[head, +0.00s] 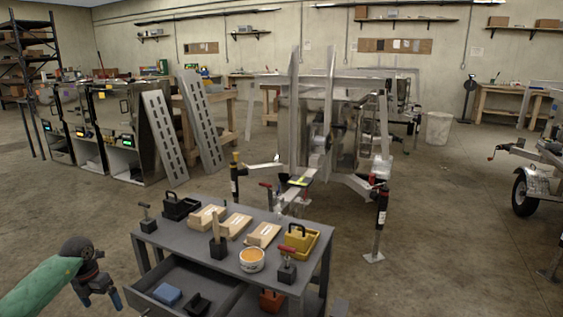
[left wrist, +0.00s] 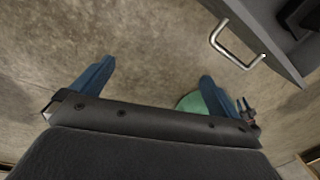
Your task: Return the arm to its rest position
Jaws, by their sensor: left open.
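My left gripper (head: 102,298) is at the lower left of the head view, on my green arm. It is to the left of the grey cart and apart from it. In the left wrist view its two blue fingers (left wrist: 156,72) are spread wide, with nothing between them and bare concrete floor beyond. My right gripper is in neither view.
The grey cart (head: 190,244) holds wooden blocks, black and yellow bins, clamps and an orange-white tub (head: 252,260). Its drawer (head: 172,307) is pulled open near my left gripper; the drawer handle (left wrist: 214,38) shows at upper right. A trailer (head: 305,120) stands behind the cart. Open floor lies left.

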